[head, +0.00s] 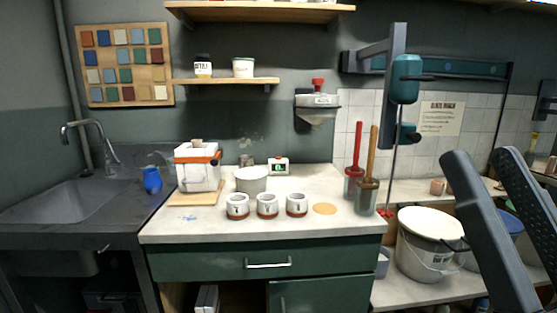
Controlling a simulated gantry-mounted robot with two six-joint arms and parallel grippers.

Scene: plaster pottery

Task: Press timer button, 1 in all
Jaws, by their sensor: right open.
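A small white timer (278,166) with a dark green display stands at the back of the pale counter, behind the row of small pots. Its button is too small to make out clearly. My right gripper (485,165) is in the right foreground, close to the camera, with its two dark grey fingers apart and nothing between them. It is far to the right of the timer and touches nothing that I can see. My left gripper is not in view.
On the counter (225,228) stand a white plaster mold (198,168), a white bowl (251,180) and three small pots (267,206) in front of the timer. Red and orange-handled tools (368,170) stand at the right edge. A hopper (317,108) hangs above.

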